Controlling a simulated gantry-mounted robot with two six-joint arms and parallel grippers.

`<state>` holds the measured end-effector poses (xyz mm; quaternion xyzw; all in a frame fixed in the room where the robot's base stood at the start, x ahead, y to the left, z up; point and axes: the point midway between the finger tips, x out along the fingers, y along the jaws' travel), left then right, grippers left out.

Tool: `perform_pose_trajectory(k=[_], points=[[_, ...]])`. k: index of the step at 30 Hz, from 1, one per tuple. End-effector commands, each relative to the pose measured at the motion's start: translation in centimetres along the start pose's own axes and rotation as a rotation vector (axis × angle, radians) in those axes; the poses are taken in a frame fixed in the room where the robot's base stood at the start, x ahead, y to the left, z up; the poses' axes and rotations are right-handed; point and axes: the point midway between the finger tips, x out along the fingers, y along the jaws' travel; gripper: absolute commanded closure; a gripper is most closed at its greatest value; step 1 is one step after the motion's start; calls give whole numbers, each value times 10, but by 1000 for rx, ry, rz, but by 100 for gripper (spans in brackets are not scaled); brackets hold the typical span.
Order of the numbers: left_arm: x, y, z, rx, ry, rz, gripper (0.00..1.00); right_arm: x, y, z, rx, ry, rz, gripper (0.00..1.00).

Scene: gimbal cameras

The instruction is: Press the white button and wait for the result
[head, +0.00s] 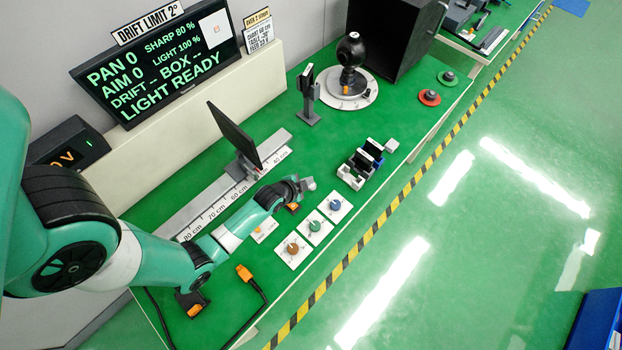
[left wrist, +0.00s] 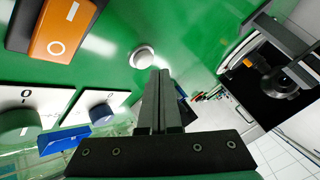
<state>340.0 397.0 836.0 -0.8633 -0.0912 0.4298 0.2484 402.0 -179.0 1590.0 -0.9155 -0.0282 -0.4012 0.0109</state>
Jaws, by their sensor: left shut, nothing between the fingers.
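The white button (left wrist: 142,57) is a small round white cap in a pale ring on the green bench top, seen in the left wrist view. My left gripper (left wrist: 160,74) is shut and empty. Its fingertips lie close to the button in that picture, just below and right of it; I cannot tell whether they touch. In the head view the left gripper (head: 304,184) is low over the bench, and I cannot clearly separate the button from it. The screen (head: 160,58) reads PAN 0, AIM 0, SHARP 80 %, LIGHT 100 %, DRIFT --, BOX --, LIGHT READY.
An orange rocker switch (left wrist: 66,28) sits near the button. Brown (head: 292,248), green (head: 315,226) and blue (head: 335,205) knobs stand in front. A dark panel (head: 234,134) stands on the ruler rail. A black camera on a gimbal (head: 350,52) stands before a black box (head: 395,35).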

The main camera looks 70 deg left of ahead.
Motion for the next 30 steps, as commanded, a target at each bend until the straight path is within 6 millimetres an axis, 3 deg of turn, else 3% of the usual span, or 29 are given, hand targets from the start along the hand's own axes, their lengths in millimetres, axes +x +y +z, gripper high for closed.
perform_pose_trajectory(k=[30], points=[[6,4,4,0,0,0,100,-4,0,4,0,0,0,51]])
